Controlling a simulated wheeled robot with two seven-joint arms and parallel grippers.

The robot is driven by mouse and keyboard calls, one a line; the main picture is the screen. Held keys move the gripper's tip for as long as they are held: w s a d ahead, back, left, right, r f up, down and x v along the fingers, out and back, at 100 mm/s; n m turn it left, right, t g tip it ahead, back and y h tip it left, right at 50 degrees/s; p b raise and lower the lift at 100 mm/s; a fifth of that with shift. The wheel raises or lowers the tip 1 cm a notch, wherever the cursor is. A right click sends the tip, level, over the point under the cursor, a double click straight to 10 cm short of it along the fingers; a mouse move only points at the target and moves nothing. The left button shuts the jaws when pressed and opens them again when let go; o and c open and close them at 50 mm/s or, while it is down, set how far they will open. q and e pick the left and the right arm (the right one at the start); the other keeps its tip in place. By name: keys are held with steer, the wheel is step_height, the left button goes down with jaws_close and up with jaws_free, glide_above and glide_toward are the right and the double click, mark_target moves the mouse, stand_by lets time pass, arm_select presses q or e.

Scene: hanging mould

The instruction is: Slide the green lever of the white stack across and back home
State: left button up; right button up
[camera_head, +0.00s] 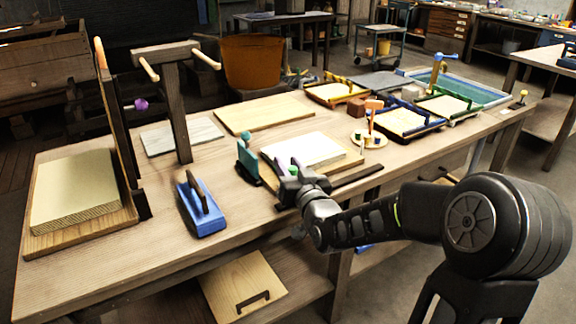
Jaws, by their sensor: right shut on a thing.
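The white stack (312,149) lies on a wooden board at the middle of the workbench. The green lever (293,170) shows as a small green knob at the near left edge of the stack, at the tip of my right gripper (289,181). My right gripper is shut on the lever; its fingers and wrist hide most of the lever and the near edge of the board. My left gripper is not in view.
A teal upright block (248,162) stands just left of the stack. A blue-based handled tool (202,212) lies nearer left. A dark wooden post with pegs (175,105) stands further left. Small coloured trays (405,121) fill the right. Bare bench lies around the blue tool.

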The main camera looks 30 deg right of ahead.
jaws_close()
stand_by(0.8)
